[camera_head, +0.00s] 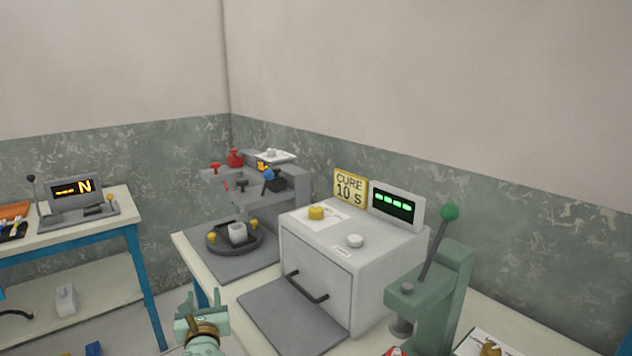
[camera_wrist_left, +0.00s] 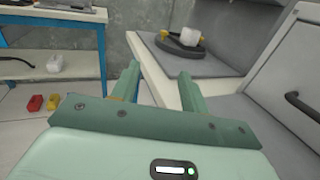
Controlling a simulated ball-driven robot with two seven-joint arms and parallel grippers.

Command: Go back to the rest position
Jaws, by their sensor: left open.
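My left gripper (camera_head: 203,308) shows at the bottom of the head view, low in front of the bench's left edge. In the left wrist view its two green fingers (camera_wrist_left: 158,88) stand apart with nothing between them. The fingers point toward the corner of the bench (camera_wrist_left: 160,75), and no object touches them. My right gripper is not in either view.
The bench carries a white oven box (camera_head: 318,275) with a dark handle, a round fixture (camera_head: 235,240) and a green lever press (camera_head: 440,290). A grey mat (camera_head: 290,315) lies bare before the oven. A blue-legged table (camera_head: 75,232) stands left, with floor between.

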